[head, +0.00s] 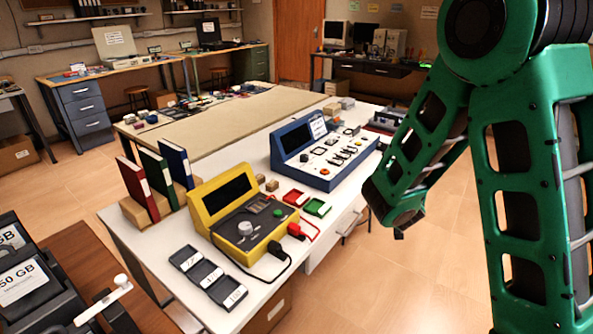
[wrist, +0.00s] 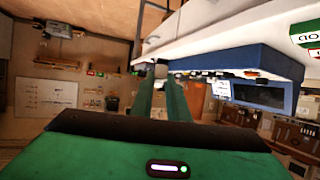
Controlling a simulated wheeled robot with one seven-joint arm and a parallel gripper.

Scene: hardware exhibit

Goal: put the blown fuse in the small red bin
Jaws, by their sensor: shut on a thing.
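My gripper (wrist: 161,78) shows in the wrist view with its two long green fingers close together. Between the fingertips is a small pale piece, the fuse (wrist: 161,70); its markings are too small to read. In the head view my arm hangs at the right, off the table's right edge, and the fingers are not clearly seen. The small red bin (head: 295,198) sits on the white table, between the yellow tester and the blue console, well left of my arm. A small green bin (head: 317,207) stands just right of it and also shows in the wrist view (wrist: 305,31).
The blue console (head: 322,152) stands behind the bins, the yellow tester (head: 235,215) with red and black leads to their left front. A grey tray (head: 208,275) lies at the white table's (head: 170,240) front. Upright binders (head: 155,175) stand at left. Floor right of the table is clear.

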